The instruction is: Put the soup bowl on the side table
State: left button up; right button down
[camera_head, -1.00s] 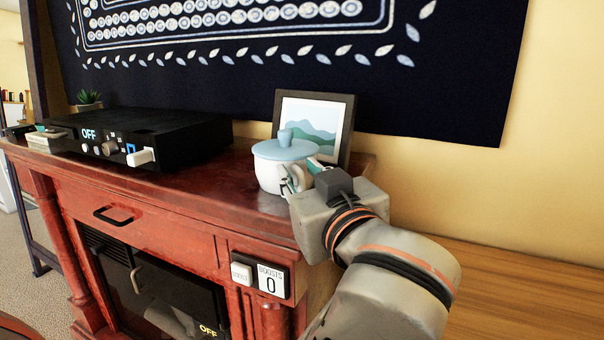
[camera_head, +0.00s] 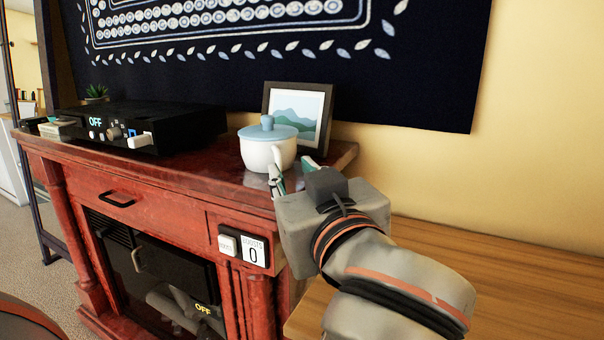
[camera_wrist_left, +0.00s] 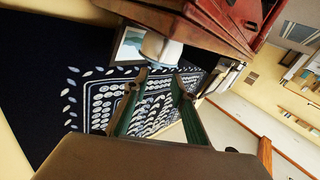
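The soup bowl (camera_head: 262,156), white with a pale blue knobbed lid, stands upright on the dark red mantel top, in front of a framed picture. In the left wrist view the bowl (camera_wrist_left: 154,44) shows beyond the fingertips. My left gripper (camera_head: 292,174) is just in front and to the right of the bowl, near the mantel's edge. Its green fingers are apart with nothing between them; a gap to the bowl shows in the left wrist view (camera_wrist_left: 159,80). My right gripper is not in view. A wooden surface (camera_head: 500,275), possibly the side table, lies lower right.
The framed picture (camera_head: 308,108) stands close behind the bowl. A black device (camera_head: 170,125) marked OFF and a small plant (camera_head: 96,93) are left on the mantel (camera_head: 215,185). The wooden surface at the right looks clear where visible.

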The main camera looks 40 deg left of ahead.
pick_arm(q)
jog(key=shift+s+d, duration=0.25)
jog(key=shift+d, duration=0.05)
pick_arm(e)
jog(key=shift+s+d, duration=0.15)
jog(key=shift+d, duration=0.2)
